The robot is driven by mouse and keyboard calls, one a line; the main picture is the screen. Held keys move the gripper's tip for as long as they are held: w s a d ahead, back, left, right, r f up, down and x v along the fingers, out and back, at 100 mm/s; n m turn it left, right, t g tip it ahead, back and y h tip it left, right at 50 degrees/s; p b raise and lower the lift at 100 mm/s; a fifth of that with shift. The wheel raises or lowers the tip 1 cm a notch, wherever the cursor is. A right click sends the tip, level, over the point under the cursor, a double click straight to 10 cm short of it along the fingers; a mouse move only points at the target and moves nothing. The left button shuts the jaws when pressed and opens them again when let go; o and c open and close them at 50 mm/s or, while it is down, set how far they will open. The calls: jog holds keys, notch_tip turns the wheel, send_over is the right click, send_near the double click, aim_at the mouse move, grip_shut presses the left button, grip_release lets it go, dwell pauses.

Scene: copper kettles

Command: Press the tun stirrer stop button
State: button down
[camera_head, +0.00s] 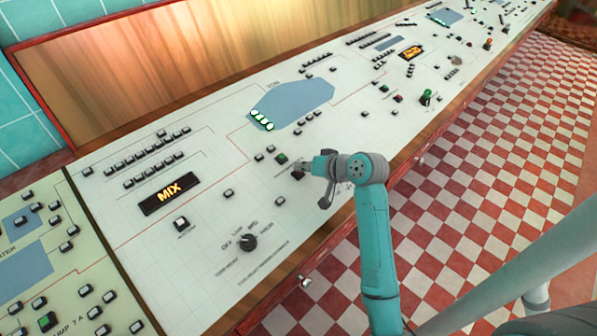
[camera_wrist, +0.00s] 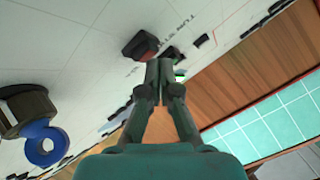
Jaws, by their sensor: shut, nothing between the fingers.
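The control panel (camera_head: 330,150) is pale, with a blue tun outline (camera_head: 300,103) drawn on it. Below the outline sit a green button (camera_head: 281,158) and a dark button (camera_head: 297,175). My gripper (camera_head: 303,166) is shut and empty, with its tips beside the dark button. In the wrist view the shut fingertips (camera_wrist: 160,66) are close to a dark button with a reddish face (camera_wrist: 140,46), next to partly legible "TUN ST..." lettering. I cannot tell whether the tips touch either button.
A black rotary knob (camera_head: 248,242) and a lit MIX display (camera_head: 169,194) are to the left. A dark round part with a blue ring (camera_wrist: 45,143) stands at the wrist view's left. A wooden edge (camera_head: 330,240) borders the panel, with a checkered floor (camera_head: 480,170) beyond.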

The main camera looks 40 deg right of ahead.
jog(key=shift+s+r, duration=0.1)
jog(key=shift+r, duration=0.35)
jog(key=r, duration=0.3)
jog(key=s+r, duration=0.1)
jog(key=r, duration=0.1)
dwell(0.4)
jog(key=shift+f, duration=0.1)
dwell(0.6)
